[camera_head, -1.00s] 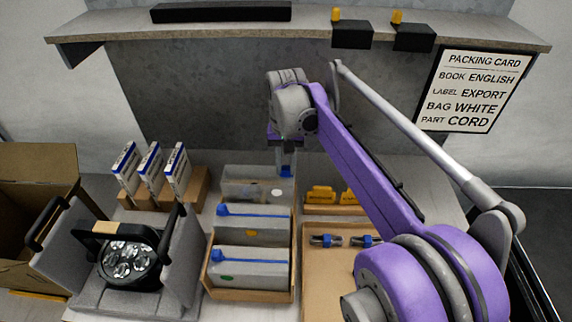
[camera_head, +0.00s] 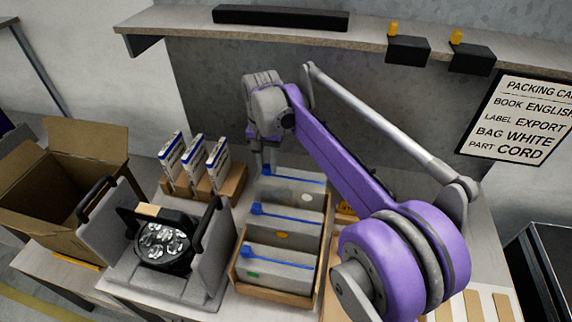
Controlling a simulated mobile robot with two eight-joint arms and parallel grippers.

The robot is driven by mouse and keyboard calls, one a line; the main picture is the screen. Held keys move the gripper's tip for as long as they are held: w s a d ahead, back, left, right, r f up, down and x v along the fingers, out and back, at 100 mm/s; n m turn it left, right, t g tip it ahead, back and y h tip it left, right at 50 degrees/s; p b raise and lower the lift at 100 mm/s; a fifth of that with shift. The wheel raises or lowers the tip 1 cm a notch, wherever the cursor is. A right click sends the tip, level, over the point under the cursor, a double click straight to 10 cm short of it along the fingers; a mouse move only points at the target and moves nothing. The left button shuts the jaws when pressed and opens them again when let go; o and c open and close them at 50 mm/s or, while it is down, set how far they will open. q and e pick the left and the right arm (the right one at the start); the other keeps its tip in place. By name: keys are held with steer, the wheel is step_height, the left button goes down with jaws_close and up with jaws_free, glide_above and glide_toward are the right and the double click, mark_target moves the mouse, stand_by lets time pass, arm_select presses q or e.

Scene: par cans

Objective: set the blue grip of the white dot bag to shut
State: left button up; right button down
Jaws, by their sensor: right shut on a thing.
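The white dot bag (camera_head: 290,192) stands at the back of the cardboard tray, a grey bag with a white dot on its front. A blue strip (camera_head: 300,177) runs along its top edge. My right gripper (camera_head: 265,166) points down at the left end of that strip and is shut on the blue grip, which it mostly hides. In front stand a yellow dot bag (camera_head: 285,225) and a green dot bag (camera_head: 275,260), both with their blue grips at the left end. My left gripper is out of view.
Left of the tray (camera_head: 270,289), a black lamp (camera_head: 163,243) sits in a grey foam cradle. Several white-and-blue boxes (camera_head: 195,160) stand in a holder behind it. An open carton (camera_head: 62,190) is far left. A packing card (camera_head: 520,118) hangs right. My right arm covers the table's right side.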

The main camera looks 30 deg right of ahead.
mark_target(267, 167)
steer(key=c, duration=0.6)
jaws_free()
steer(key=shift+c, duration=0.2)
step_height(267, 167, up, 11)
steer(key=shift+p, duration=0.45)
steer(key=shift+f, duration=0.1)
